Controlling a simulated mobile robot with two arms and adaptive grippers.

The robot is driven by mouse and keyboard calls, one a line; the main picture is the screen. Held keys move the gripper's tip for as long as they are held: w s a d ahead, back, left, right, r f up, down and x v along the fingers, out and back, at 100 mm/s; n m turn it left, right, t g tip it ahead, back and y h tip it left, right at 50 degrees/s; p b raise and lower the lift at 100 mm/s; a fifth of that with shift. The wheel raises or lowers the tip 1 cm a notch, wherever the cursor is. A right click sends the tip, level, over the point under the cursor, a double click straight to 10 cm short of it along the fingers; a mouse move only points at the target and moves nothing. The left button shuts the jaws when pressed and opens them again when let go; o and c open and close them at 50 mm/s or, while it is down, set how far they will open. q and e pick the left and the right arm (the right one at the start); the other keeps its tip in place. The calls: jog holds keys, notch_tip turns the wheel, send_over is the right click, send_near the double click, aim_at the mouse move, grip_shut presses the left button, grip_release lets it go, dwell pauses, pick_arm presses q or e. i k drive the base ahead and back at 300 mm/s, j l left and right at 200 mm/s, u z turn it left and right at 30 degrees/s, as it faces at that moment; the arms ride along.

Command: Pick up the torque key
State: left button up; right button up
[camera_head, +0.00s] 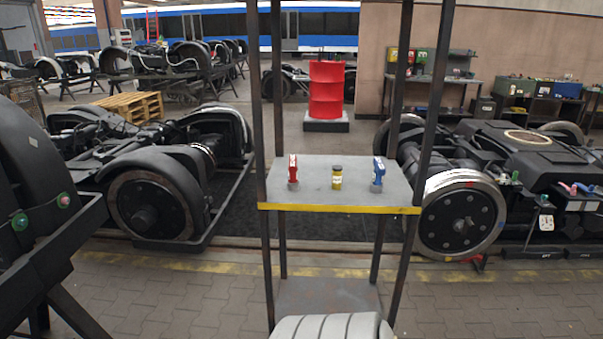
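A red upright tool (293,172) stands on the left of a grey shelf top (315,190) with a yellow front edge. A blue upright tool (378,173) stands on the right of the same shelf. Both have a grey lower end. I cannot tell from this view which of them is the torque key. Neither of my grippers is in view.
Dark posts (265,110) rise at the shelf's corners. Bogies stand on the left (165,185) and right (465,205), close to the shelf. A red barrel (327,90) stands behind.

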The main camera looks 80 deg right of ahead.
aim_at(377, 183)
jog(key=z, duration=3)
jog(key=i+l+u, duration=0.2)
jog(key=u, duration=0.15)
jog(key=i+l+u, duration=0.15)
jog(key=u, duration=0.2)
jog(key=i+l+u, duration=0.1)
jog(key=l+u, duration=0.25)
